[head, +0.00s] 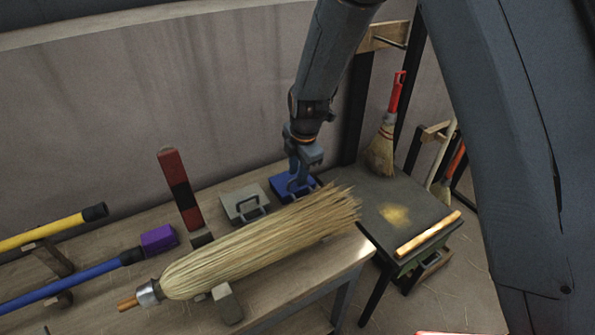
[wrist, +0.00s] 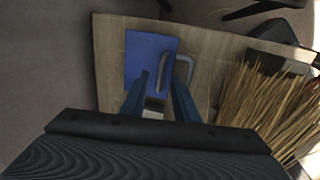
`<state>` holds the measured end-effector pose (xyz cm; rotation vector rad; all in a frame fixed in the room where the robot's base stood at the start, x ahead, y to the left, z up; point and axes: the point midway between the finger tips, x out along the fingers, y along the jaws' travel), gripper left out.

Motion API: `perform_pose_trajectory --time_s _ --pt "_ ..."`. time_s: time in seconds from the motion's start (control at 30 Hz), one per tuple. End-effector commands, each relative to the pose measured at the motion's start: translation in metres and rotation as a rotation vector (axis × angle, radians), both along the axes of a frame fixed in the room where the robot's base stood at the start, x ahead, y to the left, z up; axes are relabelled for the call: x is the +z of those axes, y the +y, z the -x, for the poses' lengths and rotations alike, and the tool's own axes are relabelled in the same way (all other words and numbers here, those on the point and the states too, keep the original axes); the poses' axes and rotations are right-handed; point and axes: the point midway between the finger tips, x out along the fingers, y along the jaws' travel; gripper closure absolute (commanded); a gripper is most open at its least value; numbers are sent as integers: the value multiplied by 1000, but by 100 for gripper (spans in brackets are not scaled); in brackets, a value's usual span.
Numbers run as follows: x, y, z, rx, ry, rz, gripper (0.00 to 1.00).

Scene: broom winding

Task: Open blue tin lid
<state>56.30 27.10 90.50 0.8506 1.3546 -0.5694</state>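The blue tin (head: 280,184) sits on the wooden bench near its back right, behind the bristle end of the large broom. In the wrist view its flat blue lid (wrist: 146,52) shows, with a grey loop handle (wrist: 186,66) at the lid's right side. My gripper (head: 300,186) points down at the tin in the head view and hides part of it. In the wrist view my gripper (wrist: 157,84) has its two fingers apart, close to the lid's near edge and handle. I cannot tell whether a finger touches the handle. The tin's near side is mostly hidden.
A grey tin with a handle (head: 240,204) stands just left of the blue tin. The large straw broom (head: 260,245) lies in front of both. A red-and-black upright block (head: 178,190) and purple block (head: 158,239) stand further left. A dark side table (head: 415,205) is at right.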

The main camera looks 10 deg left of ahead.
Motion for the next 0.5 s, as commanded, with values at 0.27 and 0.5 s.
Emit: perform_pose_trajectory --time_s 0.27,0.5 --pt "0 0 0 0 0 0 83" --pt "0 0 0 0 0 0 100"
